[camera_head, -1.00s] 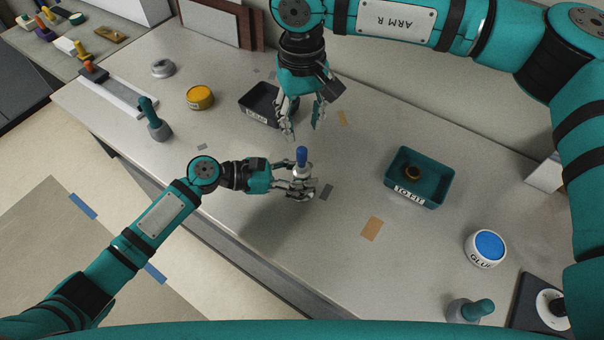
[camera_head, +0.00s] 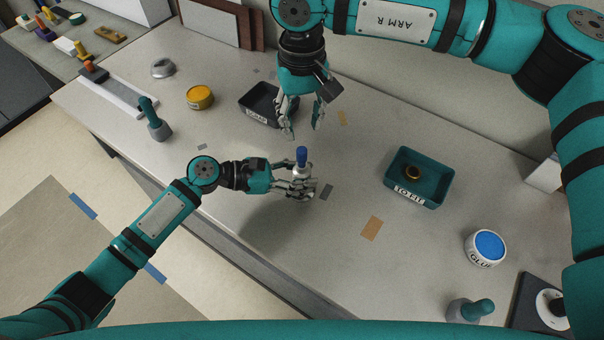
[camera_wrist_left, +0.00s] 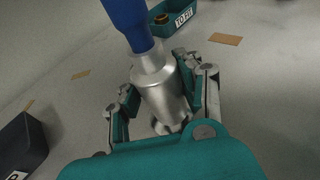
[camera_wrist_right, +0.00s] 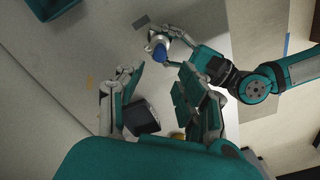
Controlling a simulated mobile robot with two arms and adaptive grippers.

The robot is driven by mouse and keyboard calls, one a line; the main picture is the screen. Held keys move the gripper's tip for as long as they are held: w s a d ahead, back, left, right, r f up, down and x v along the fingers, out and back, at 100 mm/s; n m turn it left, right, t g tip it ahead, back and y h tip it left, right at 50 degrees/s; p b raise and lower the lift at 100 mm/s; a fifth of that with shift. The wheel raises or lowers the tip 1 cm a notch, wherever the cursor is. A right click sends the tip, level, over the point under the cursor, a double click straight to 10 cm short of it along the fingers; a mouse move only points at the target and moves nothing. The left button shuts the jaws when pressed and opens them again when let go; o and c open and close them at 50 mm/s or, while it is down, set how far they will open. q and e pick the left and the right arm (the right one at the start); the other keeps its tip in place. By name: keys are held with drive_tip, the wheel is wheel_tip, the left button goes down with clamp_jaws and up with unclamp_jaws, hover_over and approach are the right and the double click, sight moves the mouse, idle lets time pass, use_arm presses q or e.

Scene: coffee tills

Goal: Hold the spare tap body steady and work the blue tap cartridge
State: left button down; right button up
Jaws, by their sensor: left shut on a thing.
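The spare tap body (camera_wrist_left: 163,92) is a silver metal cylinder standing upright in the left wrist view. The blue tap cartridge (camera_head: 301,155) sits in its top; it also shows in the left wrist view (camera_wrist_left: 128,20) and in the right wrist view (camera_wrist_right: 159,54). My left gripper (camera_head: 304,188) is shut around the tap body, one finger on each side. My right gripper (camera_head: 302,131) is open and empty, above and behind the cartridge in the head view, apart from it. In the right wrist view its fingers (camera_wrist_right: 155,80) are spread wide.
A teal "TO FIT" tray (camera_head: 440,190) holds a brass ring (camera_head: 412,173). A dark tray (camera_head: 253,117) stands behind my left gripper. A glue tub (camera_head: 485,248), a yellow tin (camera_head: 200,97) and a teal-handled tool (camera_head: 153,122) stand around. The bench middle is clear.

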sight(302, 149)
drive_tip(key=m, duration=0.5)
drive_tip(key=shift+w+r, duration=0.1)
drive_tip(key=shift+r, duration=0.05)
drive_tip(key=shift+f, duration=4.4)
drive_tip(key=shift+c, duration=0.4)
clamp_jaws()
drive_tip(key=shift+r, duration=0.45)
drive_tip(key=shift+r, duration=2.95)
